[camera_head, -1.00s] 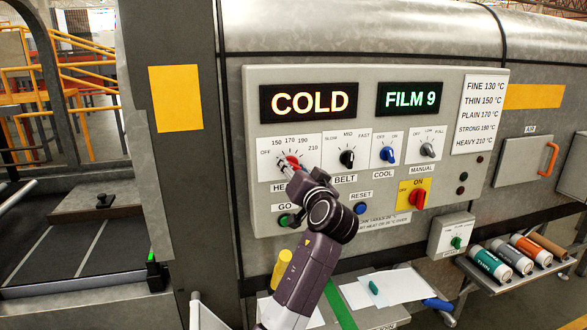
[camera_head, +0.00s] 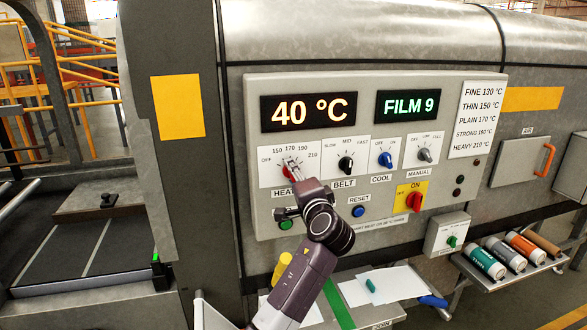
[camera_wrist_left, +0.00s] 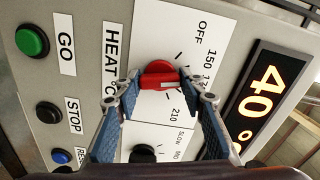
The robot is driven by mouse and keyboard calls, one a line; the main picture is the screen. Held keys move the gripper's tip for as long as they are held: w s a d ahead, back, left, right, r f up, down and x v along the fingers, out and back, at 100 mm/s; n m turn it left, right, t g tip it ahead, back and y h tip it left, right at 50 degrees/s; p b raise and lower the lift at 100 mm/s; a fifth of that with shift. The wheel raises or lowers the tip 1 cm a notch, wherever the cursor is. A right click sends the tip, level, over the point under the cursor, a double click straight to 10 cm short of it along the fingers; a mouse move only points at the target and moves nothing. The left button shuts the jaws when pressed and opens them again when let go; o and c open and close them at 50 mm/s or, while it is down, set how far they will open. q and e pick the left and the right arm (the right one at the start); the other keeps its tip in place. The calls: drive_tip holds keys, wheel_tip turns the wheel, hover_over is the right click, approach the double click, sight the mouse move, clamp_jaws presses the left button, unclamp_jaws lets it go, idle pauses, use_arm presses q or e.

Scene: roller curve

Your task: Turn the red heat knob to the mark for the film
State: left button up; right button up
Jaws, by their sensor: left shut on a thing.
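The red heat knob (camera_wrist_left: 158,75) sits on a white dial with marks from OFF to 210. My left gripper (camera_wrist_left: 160,86) is shut on it, one finger on each side. The knob's white line faces roughly up the panel, towards the middle marks; a finger hides part of the scale. In the head view the knob (camera_head: 290,171) is mostly behind my left gripper (camera_head: 291,166). The heat display (camera_head: 309,111) reads 40 °C. The film display (camera_head: 407,104) reads FILM 9. A chart (camera_head: 478,119) lists FINE 130, THIN 150, PLAIN 170, STRONG 190 and HEAVY 210 °C.
Belt (camera_head: 346,164), cool (camera_head: 386,159) and manual (camera_head: 424,155) knobs are right of the heat dial. A red switch (camera_head: 414,200) is at ON. The green GO button (camera_wrist_left: 32,41) is below the dial. Film rolls (camera_head: 525,247) lie on a shelf at right.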

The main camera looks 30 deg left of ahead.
use_arm(q)
drive_tip(key=shift+f+m+p, duration=0.1)
drive_tip(key=shift+m+p, duration=0.75)
drive_tip(key=shift+m, duration=3.45)
drive_tip(key=o, duration=1.2)
drive_tip(key=shift+d, duration=0.1)
drive_tip(key=shift+c, duration=0.2)
drive_tip(key=v, duration=1.2)
